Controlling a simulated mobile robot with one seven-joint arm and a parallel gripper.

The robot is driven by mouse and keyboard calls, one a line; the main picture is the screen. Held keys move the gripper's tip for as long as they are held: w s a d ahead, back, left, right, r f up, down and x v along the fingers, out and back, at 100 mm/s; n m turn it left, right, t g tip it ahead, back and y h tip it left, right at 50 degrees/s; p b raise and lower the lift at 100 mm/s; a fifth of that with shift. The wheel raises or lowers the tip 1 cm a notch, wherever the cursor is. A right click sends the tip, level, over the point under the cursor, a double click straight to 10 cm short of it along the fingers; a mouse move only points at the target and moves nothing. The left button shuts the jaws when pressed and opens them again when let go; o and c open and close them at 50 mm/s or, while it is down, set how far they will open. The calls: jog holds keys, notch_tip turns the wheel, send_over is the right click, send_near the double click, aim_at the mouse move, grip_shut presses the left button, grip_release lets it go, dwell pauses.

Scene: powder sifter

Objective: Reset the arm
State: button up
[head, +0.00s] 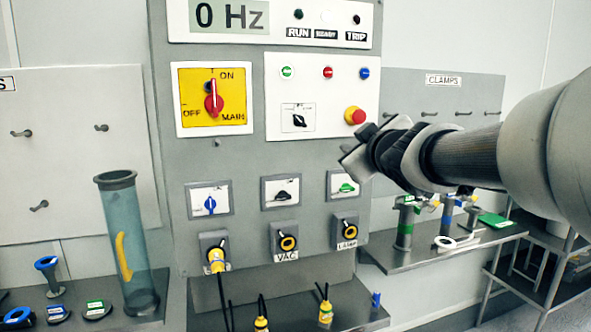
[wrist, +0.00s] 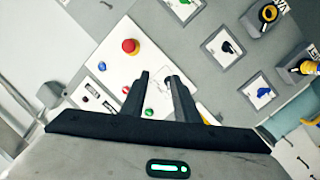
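My arm reaches in from the right of the head view. My gripper (head: 362,150) is in front of the grey control cabinet (head: 240,160), just below the red emergency button (head: 355,115). In the wrist view the two fingers of my gripper (wrist: 160,80) stand apart with nothing between them. The white button panel (wrist: 110,65) shows behind them, and the red button (wrist: 130,46) is to their upper left. I cannot tell the exact gap to the cabinet.
A clear tube (head: 130,245) stands on the left bench. A metal shelf (head: 440,250) with clamp fittings is at the right, beside a wire-shelf cart (head: 545,255). Yellow plugs (head: 325,312) with cables stand on the ledge below the cabinet.

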jog(key=s+d+f+m+g+h+p, duration=0.1)
jog(key=s+d+f+m+g+h, duration=0.15)
jog(key=s+f, duration=0.4)
jog(key=s+d+f+m+g+h+p, duration=0.1)
jog(key=s+d+f+m+g, duration=0.2)
jog(key=s, duration=0.7)
jog(key=s+a+f+m+g+y, duration=0.1)
jog(key=s+a+f+g, duration=0.1)
jog(key=s+f, duration=0.3)
jog(key=s+a+f+m+g+y+p, duration=0.1)
jog(key=s+f, duration=0.4)
jog(key=s, duration=0.5)
jog(key=shift+s+a+m+g, duration=0.2)
jog(key=shift+a+m+g, duration=0.25)
jog(key=shift+a+g, duration=0.8)
